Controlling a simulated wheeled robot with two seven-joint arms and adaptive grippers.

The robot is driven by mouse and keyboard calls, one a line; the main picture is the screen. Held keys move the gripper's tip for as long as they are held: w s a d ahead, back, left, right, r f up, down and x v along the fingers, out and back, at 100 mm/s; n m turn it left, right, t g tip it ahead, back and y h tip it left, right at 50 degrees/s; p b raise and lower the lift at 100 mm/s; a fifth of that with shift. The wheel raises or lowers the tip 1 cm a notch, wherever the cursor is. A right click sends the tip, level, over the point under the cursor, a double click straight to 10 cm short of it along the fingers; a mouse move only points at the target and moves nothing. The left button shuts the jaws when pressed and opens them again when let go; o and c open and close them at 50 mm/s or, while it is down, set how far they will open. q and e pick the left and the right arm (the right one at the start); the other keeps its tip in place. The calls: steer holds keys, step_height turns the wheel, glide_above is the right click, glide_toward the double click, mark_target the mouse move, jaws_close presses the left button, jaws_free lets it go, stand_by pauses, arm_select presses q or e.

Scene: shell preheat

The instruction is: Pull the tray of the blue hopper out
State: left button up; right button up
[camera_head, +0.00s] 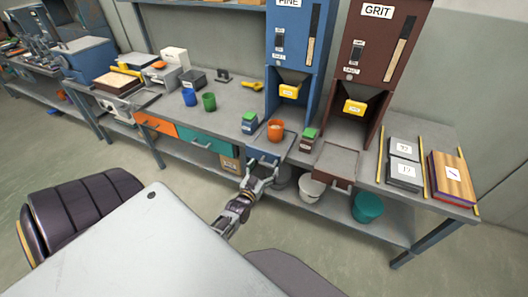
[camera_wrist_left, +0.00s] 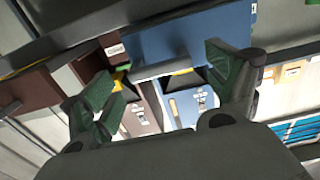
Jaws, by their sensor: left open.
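An orange cup (camera_head: 276,131) stands above the tray. My left gripper (camera_head: 260,179) is at the tray front, by its handle. In the left wrist view its two fingers (camera_wrist_left: 165,72) are open, with a pale handle bar (camera_wrist_left: 167,70) between them. Whether they touch it is unclear. My right gripper is not in view.
The brown GRIT hopper (camera_head: 375,65) and its tray (camera_head: 337,160) stand to the right. Small green-topped boxes flank the orange cup. Drawers with orange (camera_head: 157,124) and green (camera_head: 210,146) fronts are on the left. Buckets, including a teal one (camera_head: 367,206), sit on the lower shelf.

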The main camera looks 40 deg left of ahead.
arm_select(q)
steer(key=shift+w, duration=0.1)
steer(key=v, duration=1.2)
stand_by(0.6)
steer(key=shift+a+f, duration=0.1)
stand_by(0.6)
